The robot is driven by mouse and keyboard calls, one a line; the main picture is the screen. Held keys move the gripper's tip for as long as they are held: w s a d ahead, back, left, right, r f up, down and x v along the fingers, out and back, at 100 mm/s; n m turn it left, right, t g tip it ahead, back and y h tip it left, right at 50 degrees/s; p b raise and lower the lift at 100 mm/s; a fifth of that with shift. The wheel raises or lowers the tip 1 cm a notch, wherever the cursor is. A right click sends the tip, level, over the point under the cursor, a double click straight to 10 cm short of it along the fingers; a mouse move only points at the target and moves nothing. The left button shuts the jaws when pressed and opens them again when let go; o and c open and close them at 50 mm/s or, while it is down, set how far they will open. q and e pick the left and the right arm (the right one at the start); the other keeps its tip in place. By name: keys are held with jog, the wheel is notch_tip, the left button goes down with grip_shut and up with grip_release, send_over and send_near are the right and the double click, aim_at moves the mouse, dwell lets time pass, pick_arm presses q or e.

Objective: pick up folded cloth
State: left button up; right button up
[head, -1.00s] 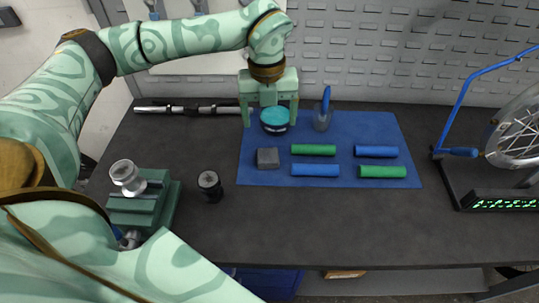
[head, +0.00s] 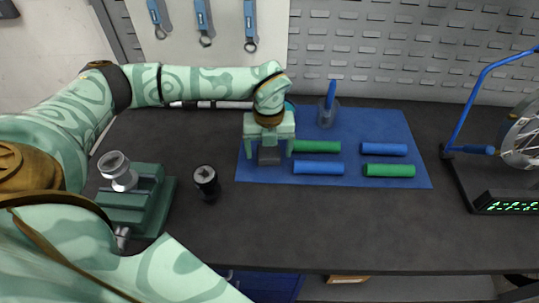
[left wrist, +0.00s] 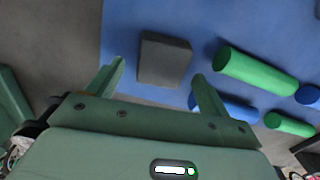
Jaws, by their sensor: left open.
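The folded cloth is a small dark grey block (head: 269,156) on the left part of the blue mat (head: 345,117). In the left wrist view the grey cloth (left wrist: 165,59) lies flat, ahead of and between the fingers. My left gripper (head: 268,154) is open above the cloth, with one finger to each side in the head view. The wrist view also shows the open left gripper (left wrist: 160,82) with nothing between its fingers. The gripper hides part of the cloth in the head view. My right gripper is not in view.
Green grips (head: 316,146) (head: 389,170) and blue grips (head: 318,167) (head: 384,149) lie right of the cloth. A cup with a blue tool (head: 328,112) stands behind. A black cylinder (head: 206,183) and a green vise (head: 138,203) stand left. The front table strip is clear.

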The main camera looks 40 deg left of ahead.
aim_at(267, 155)
pick_arm(q)
jog(key=shift+f, duration=0.65)
jog(key=shift+r, duration=0.1)
jog(key=c, duration=1.1)
jog(key=shift+o, duration=0.2)
jog(key=shift+r, duration=0.6)
jog(key=r+p, duration=0.1)
jog(key=r, duration=0.2)
jog(key=shift+s+a+p, duration=0.15)
jog(key=shift+s+p, duration=0.15)
jog(key=shift+p, duration=0.05)
jog(key=s+a+r+p, duration=0.2)
jog(key=s+a+r, duration=0.2)
jog(key=s+r, duration=0.4)
jog(key=s, duration=0.4)
jog(key=shift+s+r+p, duration=0.35)
jog(key=shift+s+r, duration=0.05)
